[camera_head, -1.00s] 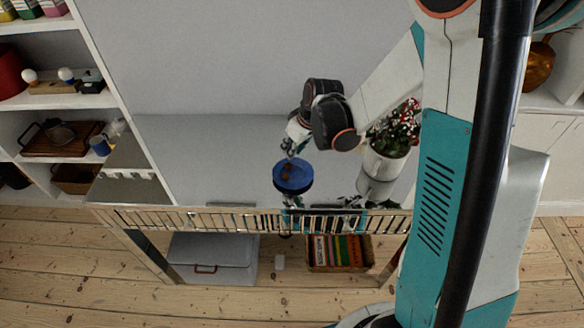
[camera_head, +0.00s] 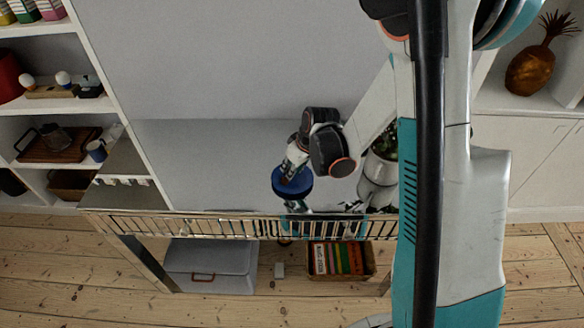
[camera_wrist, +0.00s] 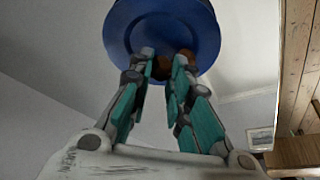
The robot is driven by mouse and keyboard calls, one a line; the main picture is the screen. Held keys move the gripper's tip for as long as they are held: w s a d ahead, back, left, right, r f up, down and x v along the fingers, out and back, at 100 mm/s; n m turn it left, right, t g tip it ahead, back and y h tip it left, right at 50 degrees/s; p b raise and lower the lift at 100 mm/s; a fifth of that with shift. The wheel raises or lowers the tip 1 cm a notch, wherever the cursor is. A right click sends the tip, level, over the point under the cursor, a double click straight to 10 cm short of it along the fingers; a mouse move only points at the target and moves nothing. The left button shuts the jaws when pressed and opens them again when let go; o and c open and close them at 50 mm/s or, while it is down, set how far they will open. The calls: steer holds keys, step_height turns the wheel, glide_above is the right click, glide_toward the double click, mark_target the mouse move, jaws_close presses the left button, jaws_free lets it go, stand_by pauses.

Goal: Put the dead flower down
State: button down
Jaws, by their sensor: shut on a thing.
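A round blue dish (camera_head: 280,190) sits on the glossy console table, and its blue disc fills the top of the wrist view (camera_wrist: 125,30). A small brown thing (camera_wrist: 161,69), perhaps the dead flower, lies at the dish between my fingertips; its shape is mostly hidden by the fingers. My gripper (camera_wrist: 162,62) is shut on this brown thing. In the head view my gripper (camera_head: 289,172) reaches down over the dish, and the brown thing is hidden there.
A potted plant (camera_head: 379,168) stands right of the dish, partly behind my arm. A slatted rail (camera_head: 180,224) runs along the table's front edge. Shelves (camera_head: 60,107) stand at the left. The tabletop (camera_head: 205,165) left of the dish is clear.

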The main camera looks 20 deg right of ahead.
steer(key=shift+f+b, duration=0.35)
steer(key=shift+f, duration=0.1)
steer(key=c, duration=1.5)
jaws_free()
steer(key=shift+r+p, duration=0.5)
steer(key=s+r+m+p, duration=0.1)
steer(key=s+r, duration=0.3)
steer(key=r, duration=0.3)
steer(key=s+d+r+m+t+h+p, duration=0.1)
steer(key=s+r+p, duration=0.1)
steer(key=s+r, duration=0.35)
steer(key=s+r+p, duration=0.1)
steer(key=s+r, duration=0.1)
steer(key=r, duration=0.7)
steer(key=shift+s+a+r+m+t+h, duration=0.15)
steer(key=shift+s+r+m+t, duration=0.55)
steer(key=shift+s, duration=1.25)
steer(key=shift+s+d+r+m+t+h, duration=0.15)
steer(key=shift+s+r+m, duration=0.3)
steer(key=shift+s+r, duration=1.1)
steer(key=shift+s+a+r+m+t+h, duration=0.1)
steer(key=shift+s+r+m+t+h, duration=0.3)
steer(key=shift+s, duration=2)
